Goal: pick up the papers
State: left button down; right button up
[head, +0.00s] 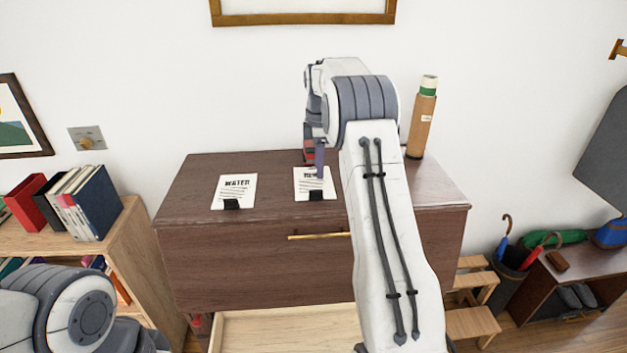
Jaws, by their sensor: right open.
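Two white papers lie flat on top of the dark wooden cabinet (270,165). The left paper (234,191) is headed "WATER" and has a black clip or tab at its front edge.
A cardboard tube (420,125) with a green top stands at the cabinet's back right. A red object (309,152) is partly hidden behind my right gripper. An open drawer (285,330) sticks out below. A bookshelf (120,235) stands left, a step stool (474,300) right.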

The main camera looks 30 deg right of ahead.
aim_at(316, 190)
notch_tip(316, 190, down, 3)
jog(key=shift+f+p, duration=0.15)
jog(key=shift+p, duration=0.15)
jog(key=f+p, duration=0.2)
jog(key=f, duration=0.1)
jog(key=f+p, duration=0.1)
jog(key=shift+w+a+f, duration=0.25)
jog(key=shift+a+f, duration=0.05)
jog(key=shift+f, duration=0.4)
grip_shut()
